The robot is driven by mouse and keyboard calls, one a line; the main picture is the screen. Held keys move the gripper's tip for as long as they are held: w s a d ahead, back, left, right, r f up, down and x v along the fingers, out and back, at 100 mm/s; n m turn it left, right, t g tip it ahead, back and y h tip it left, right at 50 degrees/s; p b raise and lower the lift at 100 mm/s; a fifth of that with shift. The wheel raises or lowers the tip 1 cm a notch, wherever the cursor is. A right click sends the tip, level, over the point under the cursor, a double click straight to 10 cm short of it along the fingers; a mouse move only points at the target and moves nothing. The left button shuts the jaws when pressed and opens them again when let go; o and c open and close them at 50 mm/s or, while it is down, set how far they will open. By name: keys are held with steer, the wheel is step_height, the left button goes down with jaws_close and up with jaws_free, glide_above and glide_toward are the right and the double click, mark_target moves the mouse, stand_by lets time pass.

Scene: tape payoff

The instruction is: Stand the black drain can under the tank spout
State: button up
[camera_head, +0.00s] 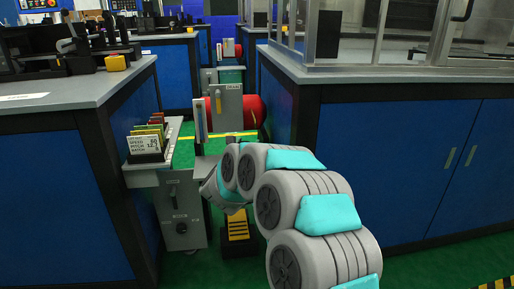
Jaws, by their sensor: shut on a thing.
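A red tank (252,111) lies on its side in the aisle, behind a grey panel (226,108) with a label that seems to read "DRAIN". My arm reaches in from the lower right, and its far end is in front of the tank's stand, lower than the tank. The gripper's fingers do not show; my arm's last links hide that area. I cannot make out the tank spout.
A grey cabinet (183,212) with a shelf of labelled cards (148,144) stands left of my arm's end. Blue benches (60,195) and (410,165) flank the narrow aisle. A second red tank (230,48) is farther back. Green floor shows at the lower right.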

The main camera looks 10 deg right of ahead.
steer(key=w+d+f, duration=0.1)
steer(key=w, duration=0.2)
steer(key=w+d+f+p, duration=0.1)
steer(key=w+d+f, duration=0.1)
steer(key=w, duration=0.1)
steer(key=w+d+f, duration=0.1)
steer(key=w+d, duration=0.1)
steer(key=w, duration=0.1)
steer(key=shift+w+f, duration=0.15)
steer(key=shift+f, duration=0.05)
steer(key=shift+f+b, duration=0.25)
steer(key=shift+b, duration=0.05)
steer(key=o, duration=1.4)
steer(key=shift+r, duration=0.1)
steer(key=shift+c, duration=0.2)
steer(key=shift+r, duration=0.1)
